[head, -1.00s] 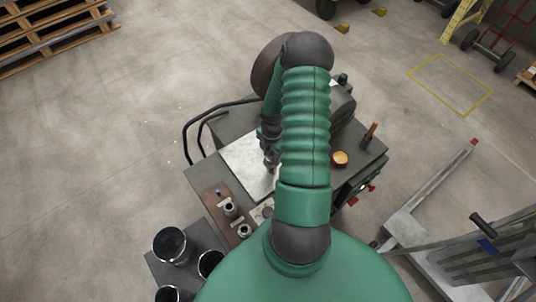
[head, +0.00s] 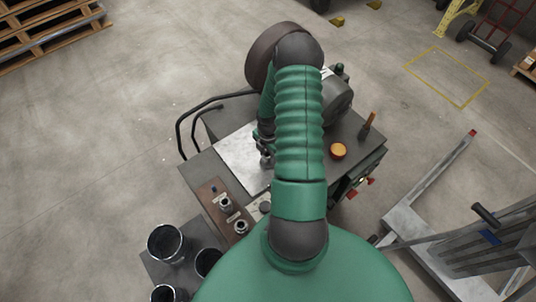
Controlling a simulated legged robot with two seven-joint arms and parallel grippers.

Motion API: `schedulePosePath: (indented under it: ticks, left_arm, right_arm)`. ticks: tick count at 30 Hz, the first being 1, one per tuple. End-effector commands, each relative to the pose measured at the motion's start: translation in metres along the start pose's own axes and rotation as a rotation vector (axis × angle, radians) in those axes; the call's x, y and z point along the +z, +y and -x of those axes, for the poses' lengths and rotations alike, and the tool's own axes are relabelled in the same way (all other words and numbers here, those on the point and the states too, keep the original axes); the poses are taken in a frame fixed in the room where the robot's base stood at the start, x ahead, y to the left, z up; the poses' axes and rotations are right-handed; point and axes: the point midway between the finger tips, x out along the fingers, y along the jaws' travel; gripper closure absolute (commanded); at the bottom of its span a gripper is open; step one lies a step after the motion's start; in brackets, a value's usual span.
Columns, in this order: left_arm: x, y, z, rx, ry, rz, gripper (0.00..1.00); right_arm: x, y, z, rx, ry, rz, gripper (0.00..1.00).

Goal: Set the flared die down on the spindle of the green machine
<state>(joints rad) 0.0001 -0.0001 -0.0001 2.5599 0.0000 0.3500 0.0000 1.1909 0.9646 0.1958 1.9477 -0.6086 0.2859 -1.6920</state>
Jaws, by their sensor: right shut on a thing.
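The green machine (head: 360,148) stands ahead of me, with a bright metal plate (head: 233,150) on its top. My right gripper (head: 267,160) is over the right part of this plate, pointing down, partly behind my own green arm. It is shut on a small dark metal piece, which I take to be the flared die; its shape is too small and covered to make out. I cannot tell how high it is above the plate. The spindle cannot be made out; my arm and gripper cover that area. My left gripper is out of view.
A brown rack (head: 208,192) with two metal dies (head: 225,204) and a bare peg lies at the machine's near left. Several black cups (head: 166,243) stand lower left. An orange button (head: 338,151) and an upright handle (head: 367,126) are right of my arm. A pallet jack (head: 407,221) stands right.

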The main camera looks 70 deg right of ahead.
Motion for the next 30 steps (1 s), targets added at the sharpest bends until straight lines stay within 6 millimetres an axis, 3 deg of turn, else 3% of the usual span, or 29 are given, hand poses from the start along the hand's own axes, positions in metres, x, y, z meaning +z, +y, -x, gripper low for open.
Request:
schedulePosePath:
  ticks: [9,10,15,25,30]
  left_arm:
    - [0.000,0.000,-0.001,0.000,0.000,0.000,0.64]
    - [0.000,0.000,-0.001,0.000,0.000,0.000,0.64]
    - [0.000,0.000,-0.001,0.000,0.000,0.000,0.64]
    - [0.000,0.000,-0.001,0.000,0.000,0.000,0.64]
    - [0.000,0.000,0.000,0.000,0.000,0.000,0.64]
  right_arm:
    - [0.000,0.000,-0.003,0.001,0.000,0.000,1.00]
    - [0.000,0.000,-0.003,0.001,0.000,0.000,0.57]
    - [0.000,0.000,-0.003,0.001,-0.001,0.000,0.35]
    - [0.000,0.000,-0.002,0.000,0.000,0.000,0.35]
    - [0.001,0.001,0.025,0.002,-0.002,0.000,0.35]
